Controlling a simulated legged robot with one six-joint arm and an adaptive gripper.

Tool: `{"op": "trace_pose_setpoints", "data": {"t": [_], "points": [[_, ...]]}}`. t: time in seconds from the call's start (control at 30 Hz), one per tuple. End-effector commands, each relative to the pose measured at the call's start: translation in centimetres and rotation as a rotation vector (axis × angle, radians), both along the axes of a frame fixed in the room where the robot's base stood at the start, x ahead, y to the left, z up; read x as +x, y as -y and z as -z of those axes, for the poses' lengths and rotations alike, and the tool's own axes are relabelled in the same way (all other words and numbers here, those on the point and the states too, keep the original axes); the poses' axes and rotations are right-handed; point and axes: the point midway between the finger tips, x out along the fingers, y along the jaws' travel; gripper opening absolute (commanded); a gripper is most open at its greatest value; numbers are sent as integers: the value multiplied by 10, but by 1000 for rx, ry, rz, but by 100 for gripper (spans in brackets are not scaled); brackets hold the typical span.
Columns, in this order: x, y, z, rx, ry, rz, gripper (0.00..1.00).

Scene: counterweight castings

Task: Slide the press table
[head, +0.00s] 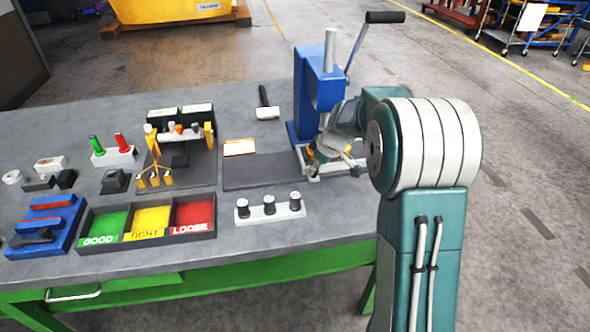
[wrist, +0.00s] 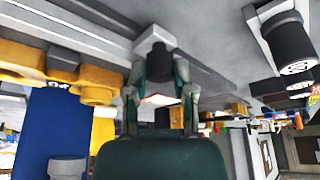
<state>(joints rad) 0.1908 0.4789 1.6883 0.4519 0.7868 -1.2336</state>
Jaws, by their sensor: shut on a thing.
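The blue press (head: 306,88) stands at the right end of the grey bench, with a steel ram and a lever with a black grip (head: 385,17). Its low grey rails (head: 312,173) show at its foot, mostly hidden by my arm. My gripper (head: 338,162) is low in front of the press. In the wrist view, my gripper (wrist: 159,78) is shut on a dark knob (wrist: 156,60) beside the long grey rails (wrist: 75,28). Yellow parts (wrist: 98,85) and the blue press body (wrist: 50,125) are to the left. The press table itself cannot be clearly told apart.
Left of the press are a dark mat (head: 262,171), a hammer (head: 266,107) and a white rack of black-and-white plugs (head: 270,209). The sorting tray (head: 148,239) with green, yellow and red bins is at the front. Open floor is right of the bench.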

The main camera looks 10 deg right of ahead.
Motion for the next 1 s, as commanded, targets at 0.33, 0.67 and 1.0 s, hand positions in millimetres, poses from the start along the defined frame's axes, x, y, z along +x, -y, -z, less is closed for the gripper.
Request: {"op": "trace_pose_setpoints", "data": {"t": [0.33,0.67,1.0], "points": [[-1,21,2,0,-4,0,0],[-1,24,2,-1,-3,1,42],[-1,20,1,-1,-1,0,67]]}}
